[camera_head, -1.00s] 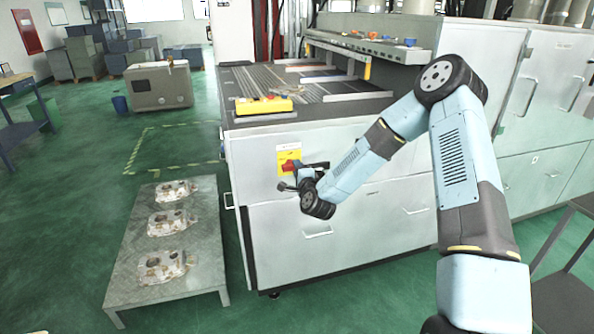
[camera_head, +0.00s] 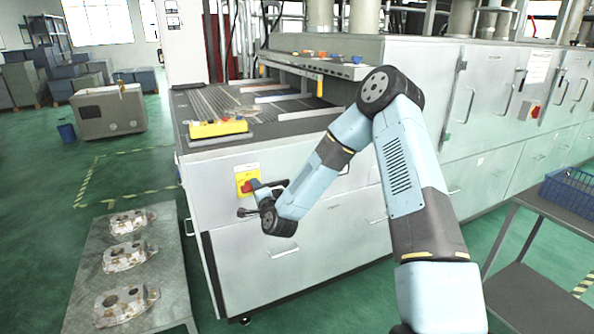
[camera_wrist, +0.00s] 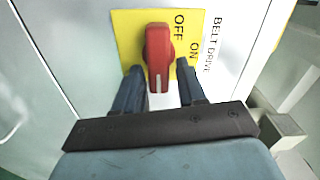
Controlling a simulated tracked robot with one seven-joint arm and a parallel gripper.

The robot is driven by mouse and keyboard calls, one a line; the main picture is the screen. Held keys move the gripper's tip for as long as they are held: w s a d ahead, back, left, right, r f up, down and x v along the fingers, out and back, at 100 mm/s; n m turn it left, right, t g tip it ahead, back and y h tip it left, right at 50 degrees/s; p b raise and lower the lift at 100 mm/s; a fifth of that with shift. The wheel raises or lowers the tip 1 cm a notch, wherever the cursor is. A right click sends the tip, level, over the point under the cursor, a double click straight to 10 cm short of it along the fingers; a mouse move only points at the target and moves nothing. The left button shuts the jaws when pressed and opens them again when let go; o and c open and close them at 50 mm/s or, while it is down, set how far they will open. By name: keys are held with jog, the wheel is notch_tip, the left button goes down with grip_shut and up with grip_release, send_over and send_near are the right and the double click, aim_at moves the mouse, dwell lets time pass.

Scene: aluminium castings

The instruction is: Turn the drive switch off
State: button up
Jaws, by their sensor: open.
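The drive switch is a red rotary knob (camera_wrist: 158,58) on a yellow plate (camera_wrist: 128,32) marked OFF and ON, beside the words BELT DRIVE. In the wrist view its white pointer mark faces down toward my gripper. My gripper (camera_wrist: 160,78) is open, with one dark finger on each side of the knob's lower part. I cannot tell whether the fingers touch it. In the head view the knob (camera_head: 251,187) and plate (camera_head: 241,177) are on the front of the grey machine cabinet (camera_head: 290,235), with my gripper (camera_head: 255,188) right at them, partly hidden by my wrist.
A low table (camera_head: 82,262) with several metal castings stands left of the cabinet. A yellow control box (camera_head: 218,128) sits on the machine top. At right is a dark cart (camera_head: 545,290) with a blue basket (camera_head: 572,190). Green floor is open at left.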

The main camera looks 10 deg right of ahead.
jog(key=s+d+r+n, duration=0.2)
jog(key=s+d+n, duration=0.1)
jog(key=s+n, duration=1.15)
jog(key=s+d+r+n+g+h, duration=0.1)
jog(key=s+d+r+g, duration=0.2)
jog(key=d+r, duration=0.2)
jog(key=s+d+r+g+h, duration=0.2)
jog(key=s+d+r+g, duration=0.1)
jog(key=r, duration=0.8)
jog(key=shift+s+d+r+n+g, duration=0.2)
jog(key=shift+d+r+n+g, duration=0.25)
jog(key=shift+d, duration=0.95)
dwell(0.8)
